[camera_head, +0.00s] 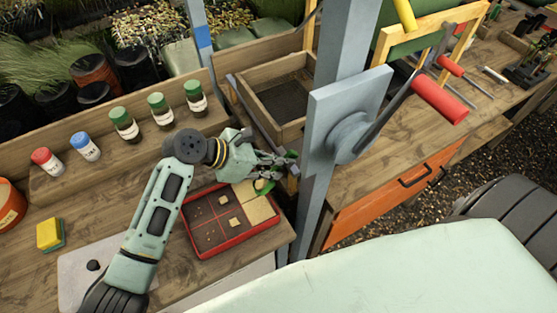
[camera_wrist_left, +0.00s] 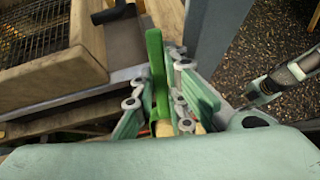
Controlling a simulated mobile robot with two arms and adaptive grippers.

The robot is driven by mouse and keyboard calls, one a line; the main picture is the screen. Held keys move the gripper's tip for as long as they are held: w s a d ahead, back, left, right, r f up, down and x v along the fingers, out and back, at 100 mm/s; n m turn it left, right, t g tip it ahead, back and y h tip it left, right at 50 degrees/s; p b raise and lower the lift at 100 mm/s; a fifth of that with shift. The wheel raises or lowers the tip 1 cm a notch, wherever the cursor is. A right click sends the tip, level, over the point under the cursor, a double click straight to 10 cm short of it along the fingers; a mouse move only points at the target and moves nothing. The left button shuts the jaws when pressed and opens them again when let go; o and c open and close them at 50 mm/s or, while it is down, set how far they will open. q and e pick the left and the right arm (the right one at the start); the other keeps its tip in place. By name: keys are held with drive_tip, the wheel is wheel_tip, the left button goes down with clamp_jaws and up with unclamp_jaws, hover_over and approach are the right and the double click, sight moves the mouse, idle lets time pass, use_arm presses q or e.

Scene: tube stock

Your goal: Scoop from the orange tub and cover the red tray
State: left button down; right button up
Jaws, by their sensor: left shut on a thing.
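The orange tub (camera_head: 10,206) stands at the left edge of the head view, cut off by the frame; its contents cannot be made out. The red tray (camera_head: 204,256) lies on the bench, with dark compartments on the left and pale tan ones on the right. Small pale squares lie on the dark part. My left gripper (camera_head: 280,164) is above the tray's far right corner, beside the grey post. It is shut on a green-handled tool (camera_wrist_left: 157,72), which stands between the fingers in the wrist view. The tool's working end is mostly hidden.
A grey post with a plate (camera_head: 345,120) and red-handled lever (camera_head: 438,100) stands close right of the gripper. A wooden sieve (camera_head: 285,95) lies behind it. Several capped bottles (camera_head: 125,125) line the back ledge. A yellow sponge (camera_head: 49,233) lies left.

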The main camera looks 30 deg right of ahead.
use_arm(q)
drive_tip(key=shift+a+r+p, duration=0.1)
drive_tip(key=shift+a+p, duration=0.7)
drive_tip(key=shift+a, duration=0.15)
drive_tip(key=shift+a+p, duration=0.75)
drive_tip(key=shift+a, duration=0.15)
drive_tip(key=shift+s+a+p, duration=0.1)
drive_tip(key=shift+a+p, duration=0.45)
drive_tip(key=shift+a, duration=0.2)
drive_tip(key=a, duration=1.1)
drive_tip(key=shift+s+a, duration=0.2)
drive_tip(key=shift+d, duration=0.1)
drive_tip(key=d, duration=0.8)
drive_tip(key=shift+w+d, duration=0.15)
idle(0.5)
